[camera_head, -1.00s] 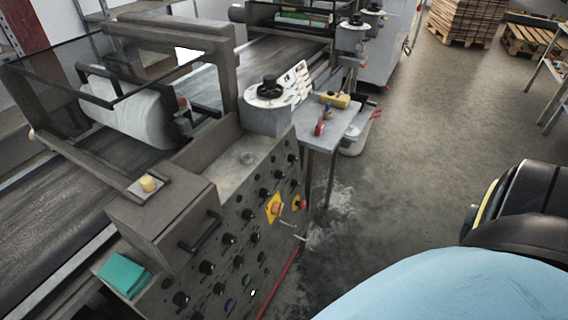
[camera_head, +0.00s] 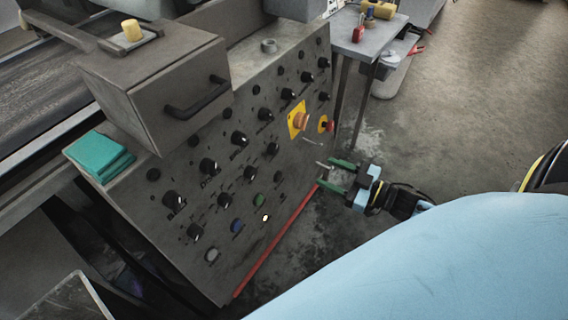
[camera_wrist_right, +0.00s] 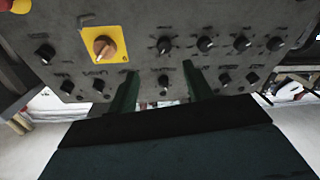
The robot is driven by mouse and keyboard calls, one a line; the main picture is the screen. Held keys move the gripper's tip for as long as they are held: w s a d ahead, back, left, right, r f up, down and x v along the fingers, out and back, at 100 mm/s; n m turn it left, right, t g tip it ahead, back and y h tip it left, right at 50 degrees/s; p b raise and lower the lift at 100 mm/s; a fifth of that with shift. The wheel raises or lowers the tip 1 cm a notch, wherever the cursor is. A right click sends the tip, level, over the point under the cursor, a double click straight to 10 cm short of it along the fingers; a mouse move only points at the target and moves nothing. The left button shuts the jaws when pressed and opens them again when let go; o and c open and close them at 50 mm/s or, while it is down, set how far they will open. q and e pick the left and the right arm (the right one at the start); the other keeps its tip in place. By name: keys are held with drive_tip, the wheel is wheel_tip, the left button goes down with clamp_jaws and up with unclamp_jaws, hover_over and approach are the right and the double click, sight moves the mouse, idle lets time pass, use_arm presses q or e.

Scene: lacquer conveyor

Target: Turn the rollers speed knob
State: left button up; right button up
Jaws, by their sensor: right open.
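The control panel (camera_head: 225,215) has several black knobs on its slanted front. One is a black knob (camera_head: 240,138) near the middle, and another black knob (camera_head: 172,200) is at the lower left. The labels are too small to read, so I cannot tell which is the rollers speed knob. My right gripper (camera_head: 338,174) has green fingers, is open and empty, and is near the panel's lower right edge. In the right wrist view its fingers (camera_wrist_right: 158,90) are spread below rows of knobs, such as a black knob (camera_wrist_right: 205,44). My left gripper is not in view.
A yellow plate with an orange switch (camera_head: 299,120) and a red button (camera_head: 328,126) are at the panel's right. A black handle (camera_head: 198,98) sticks out above the knobs.

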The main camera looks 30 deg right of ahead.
drive_tip(key=y+b, duration=0.1)
drive_tip(key=b, duration=0.2)
approach(277, 150)
drive_tip(key=x, duration=0.6)
drive_tip(key=shift+w+a, duration=0.25)
drive_tip(key=shift+w, duration=0.05)
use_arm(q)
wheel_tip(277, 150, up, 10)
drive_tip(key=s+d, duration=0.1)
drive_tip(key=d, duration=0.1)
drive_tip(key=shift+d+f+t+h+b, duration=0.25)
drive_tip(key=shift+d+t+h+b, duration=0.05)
use_arm(e)
drive_tip(key=shift+w+a, duration=0.25)
drive_tip(key=shift+w, duration=0.25)
drive_tip(key=shift+n, duration=0.3)
drive_tip(key=c, duration=1)
